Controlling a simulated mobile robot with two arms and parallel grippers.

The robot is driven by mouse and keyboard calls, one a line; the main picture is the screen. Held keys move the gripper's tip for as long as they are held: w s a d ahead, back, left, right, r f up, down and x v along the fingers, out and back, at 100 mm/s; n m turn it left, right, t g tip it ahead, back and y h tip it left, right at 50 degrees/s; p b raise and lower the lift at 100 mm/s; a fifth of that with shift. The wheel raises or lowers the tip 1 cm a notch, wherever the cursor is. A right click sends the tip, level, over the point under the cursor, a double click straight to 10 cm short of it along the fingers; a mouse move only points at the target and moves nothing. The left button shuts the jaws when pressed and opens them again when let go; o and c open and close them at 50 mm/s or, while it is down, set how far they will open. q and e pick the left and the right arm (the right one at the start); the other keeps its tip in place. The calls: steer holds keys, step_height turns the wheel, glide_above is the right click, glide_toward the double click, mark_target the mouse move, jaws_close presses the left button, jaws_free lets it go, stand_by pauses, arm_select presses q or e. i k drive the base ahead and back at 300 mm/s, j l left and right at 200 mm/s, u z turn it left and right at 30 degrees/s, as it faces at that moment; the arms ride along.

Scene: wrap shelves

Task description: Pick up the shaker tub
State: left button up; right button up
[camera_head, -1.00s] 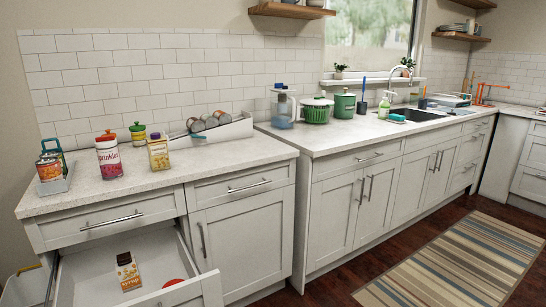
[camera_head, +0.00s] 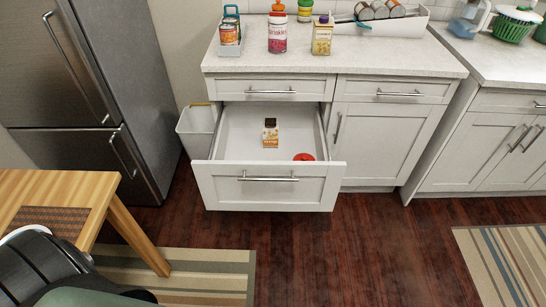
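A pink and white tub with an orange-red lid (camera_head: 278,36), its label reading "sprinkles", stands upright on the left counter near the back. A smaller yellow jar with a green lid (camera_head: 305,11) stands behind it, cut by the top edge of the view. I cannot tell for sure which of the two is the shaker tub; the pink one looks like a shaker. Neither of my grippers shows in the head view.
A caddy with cans (camera_head: 230,50) and a yellow carton (camera_head: 322,37) flank the pink tub. Below, a drawer (camera_head: 224,178) stands open, holding a small box (camera_head: 270,133) and a red round item (camera_head: 304,157). A fridge (camera_head: 88,90) and wooden table (camera_head: 60,188) are left.

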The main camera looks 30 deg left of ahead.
mark_target(278, 32)
steer(key=u, duration=0.8)
